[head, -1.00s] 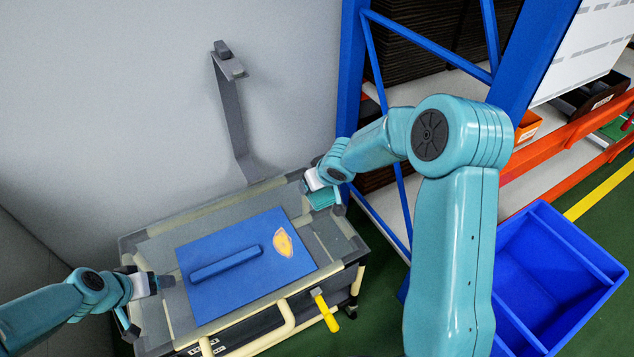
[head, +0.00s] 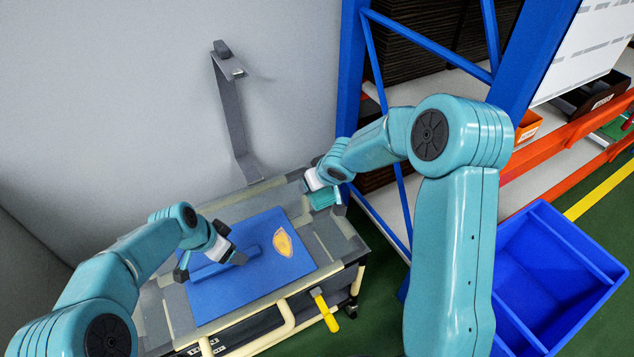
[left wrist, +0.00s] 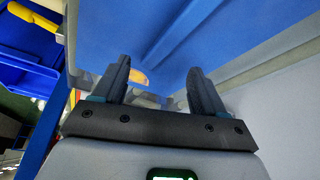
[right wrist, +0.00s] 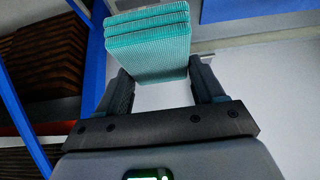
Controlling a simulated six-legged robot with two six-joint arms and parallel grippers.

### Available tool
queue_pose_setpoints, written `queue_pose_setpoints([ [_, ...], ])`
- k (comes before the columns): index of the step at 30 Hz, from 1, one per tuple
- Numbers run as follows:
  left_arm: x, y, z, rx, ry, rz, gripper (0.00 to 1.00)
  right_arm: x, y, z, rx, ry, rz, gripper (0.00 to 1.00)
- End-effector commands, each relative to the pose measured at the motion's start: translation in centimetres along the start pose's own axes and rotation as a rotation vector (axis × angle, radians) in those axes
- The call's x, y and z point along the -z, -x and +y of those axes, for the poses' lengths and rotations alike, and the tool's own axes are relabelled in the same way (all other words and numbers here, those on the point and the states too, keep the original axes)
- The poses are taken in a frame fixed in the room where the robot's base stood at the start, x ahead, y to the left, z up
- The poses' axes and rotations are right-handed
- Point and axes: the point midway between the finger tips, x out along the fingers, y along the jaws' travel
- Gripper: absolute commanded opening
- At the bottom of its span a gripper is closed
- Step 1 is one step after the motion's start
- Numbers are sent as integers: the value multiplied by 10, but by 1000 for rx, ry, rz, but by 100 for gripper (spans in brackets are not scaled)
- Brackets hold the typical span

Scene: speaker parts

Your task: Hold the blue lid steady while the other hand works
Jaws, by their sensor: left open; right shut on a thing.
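The blue lid (head: 245,285) lies flat on top of the cart, with a raised blue bar handle (head: 253,250) across it and an orange-yellow patch (head: 283,241) near its right edge. It also fills much of the left wrist view (left wrist: 110,35). My left gripper (head: 210,267) is open over the lid's left part, with its fingers around the handle's left portion; I cannot tell whether they touch it. My right gripper (right wrist: 160,75) is shut on a teal ribbed pad (right wrist: 148,45), which it holds over the cart's back right corner, clear of the lid; the pad shows in the head view (head: 325,198).
The grey cart (head: 335,240) has a yellow-handled tool (head: 325,312) on its front side. A blue rack post (head: 350,90) and a blue bin (head: 550,275) are on the right.

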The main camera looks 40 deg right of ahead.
Motion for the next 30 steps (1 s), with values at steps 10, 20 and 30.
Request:
queue_pose_setpoints([
  [10,0,-48,0,0,1,0,71,0,0,0,0,0,0,19],
  [20,0,-58,0,1,2,1,71,0,0,0,0,0,0,19],
  [30,0,-58,0,0,2,1,6,0,0,0,0,0,0,19],
])
